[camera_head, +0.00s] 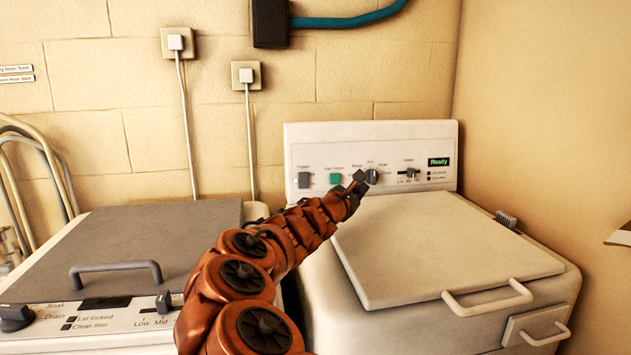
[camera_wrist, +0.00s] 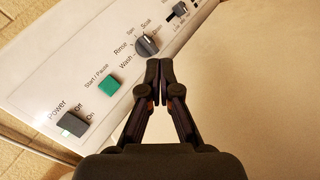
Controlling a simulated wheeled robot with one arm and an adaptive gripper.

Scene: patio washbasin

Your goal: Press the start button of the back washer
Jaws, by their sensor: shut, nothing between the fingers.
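The back washer (camera_head: 400,222) is the white machine on the right, its lid closed. Its upright control panel (camera_head: 300,140) has a green Start/Pause button (camera_head: 335,179), a grey power switch (camera_head: 305,180), a dark dial (camera_head: 371,176) and a slider. The display (camera_head: 438,162) reads "Ready". My gripper (camera_head: 360,182) is shut and empty in front of the panel, near the dial and right of the green button. In the wrist view, the fingertips (camera_wrist: 159,68) are together just below the dial (camera_wrist: 147,45). The green button (camera_wrist: 109,86) is left of them, uncovered; the power switch (camera_wrist: 73,124) lies further left.
Another washer (camera_head: 150,235) with a grey lid and handle stands at the left front. The back washer's lid handle (camera_head: 487,298) sticks up at its front. A tiled wall with two plugged sockets (camera_head: 246,75) is behind; a plain wall (camera_head: 545,120) closes the right side.

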